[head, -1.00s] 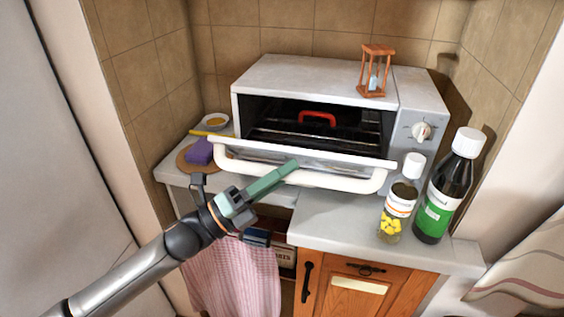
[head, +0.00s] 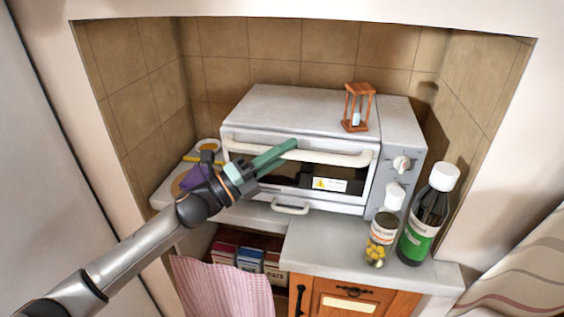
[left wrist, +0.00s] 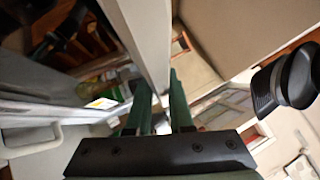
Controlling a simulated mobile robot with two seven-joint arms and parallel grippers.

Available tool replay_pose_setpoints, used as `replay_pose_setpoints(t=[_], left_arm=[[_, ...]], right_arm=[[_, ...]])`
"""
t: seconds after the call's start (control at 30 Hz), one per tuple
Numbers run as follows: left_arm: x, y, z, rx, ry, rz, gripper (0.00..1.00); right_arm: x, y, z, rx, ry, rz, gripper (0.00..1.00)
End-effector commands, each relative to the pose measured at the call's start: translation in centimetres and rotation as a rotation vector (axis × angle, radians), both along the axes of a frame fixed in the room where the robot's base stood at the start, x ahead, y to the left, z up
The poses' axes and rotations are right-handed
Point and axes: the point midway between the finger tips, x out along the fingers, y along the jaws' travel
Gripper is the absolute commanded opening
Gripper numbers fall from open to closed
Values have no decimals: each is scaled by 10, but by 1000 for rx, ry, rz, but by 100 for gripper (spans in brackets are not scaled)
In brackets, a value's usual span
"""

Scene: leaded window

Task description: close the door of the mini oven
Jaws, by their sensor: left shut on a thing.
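The mini oven (head: 300,108) is a pale grey box on the counter. Its door (head: 262,182) stands upright or nearly so across the front, with a dark window and a yellow-and-white warning label. I cannot tell whether a small gap is left at its top edge. The white handle bar (head: 335,158) runs along the top of the door. My left gripper (head: 284,150) has its green fingers shut on this handle; in the left wrist view the pale bar (left wrist: 150,40) passes between the fingers. My right gripper is not in view.
A wooden hourglass (head: 357,108) stands on the oven. A pill jar (head: 382,240) and a dark bottle with a green label (head: 424,222) stand at right. A purple sponge (head: 193,178) lies at left. Boxes (head: 249,258) and a pink cloth (head: 220,287) are below the counter.

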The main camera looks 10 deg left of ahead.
Motion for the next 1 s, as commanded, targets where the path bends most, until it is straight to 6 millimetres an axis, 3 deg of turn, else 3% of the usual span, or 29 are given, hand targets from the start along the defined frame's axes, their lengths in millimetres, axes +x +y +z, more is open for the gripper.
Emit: replay_pose_setpoints(t=[0.67, 0.7, 0.93, 1.0], left_arm=[[9, 0, 2, 3, 1, 1, 0], [9, 0, 2, 3, 1, 1, 23], [9, 0, 1, 2, 2, 1, 49], [9, 0, 1, 3, 3, 1, 50]], right_arm=[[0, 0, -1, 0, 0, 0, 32], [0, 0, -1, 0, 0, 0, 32], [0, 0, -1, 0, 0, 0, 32], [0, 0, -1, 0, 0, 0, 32]])
